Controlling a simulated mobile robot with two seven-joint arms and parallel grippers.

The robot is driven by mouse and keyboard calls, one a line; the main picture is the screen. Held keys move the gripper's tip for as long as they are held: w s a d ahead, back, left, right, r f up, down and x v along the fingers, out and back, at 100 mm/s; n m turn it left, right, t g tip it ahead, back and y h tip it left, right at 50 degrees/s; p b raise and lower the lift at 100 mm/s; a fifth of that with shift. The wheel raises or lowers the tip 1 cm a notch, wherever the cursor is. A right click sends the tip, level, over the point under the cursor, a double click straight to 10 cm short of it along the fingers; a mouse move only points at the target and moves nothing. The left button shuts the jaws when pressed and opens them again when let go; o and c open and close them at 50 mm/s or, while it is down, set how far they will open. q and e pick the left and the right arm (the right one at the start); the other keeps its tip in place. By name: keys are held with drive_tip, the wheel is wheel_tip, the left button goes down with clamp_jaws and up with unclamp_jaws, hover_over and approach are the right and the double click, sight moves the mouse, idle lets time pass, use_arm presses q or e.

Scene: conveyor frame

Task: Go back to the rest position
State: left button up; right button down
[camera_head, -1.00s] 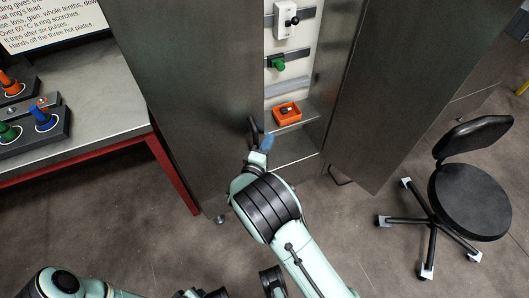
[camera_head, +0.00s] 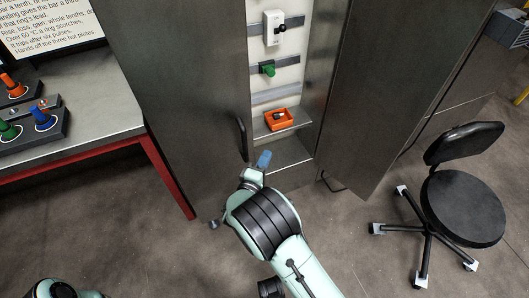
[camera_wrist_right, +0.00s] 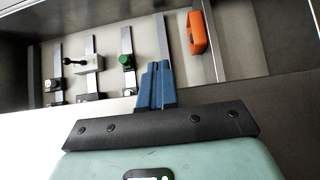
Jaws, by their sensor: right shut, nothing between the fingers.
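My right gripper (camera_head: 264,159) is in front of the open cabinet, below the shelf, with its blue fingers pointing up toward the cabinet. In the right wrist view its blue fingers (camera_wrist_right: 156,86) are together with nothing between them. My right arm comes up from the bottom of the head view. Part of my left arm (camera_head: 55,290) shows at the bottom left edge, but the left gripper is not in view.
The grey cabinet's doors (camera_head: 175,90) stand open. Inside are a white switch box (camera_head: 272,28), a green knob (camera_head: 267,69) and an orange tray (camera_head: 280,119) on a shelf. A workbench (camera_head: 100,115) is left; a black chair (camera_head: 462,205) is right. Floor between is clear.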

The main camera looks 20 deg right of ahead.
use_arm(q)
drive_tip(key=shift+s+d+r+g+p, duration=0.3)
drive_tip(key=shift+s+d+r+p, duration=0.15)
drive_tip(key=shift+s+r, duration=0.25)
use_arm(e)
drive_tip(key=s, duration=0.7)
drive_tip(key=shift+a, duration=0.15)
use_arm(q)
drive_tip(key=shift+s, duration=0.1)
use_arm(e)
drive_tip(key=shift+s+r, duration=0.1)
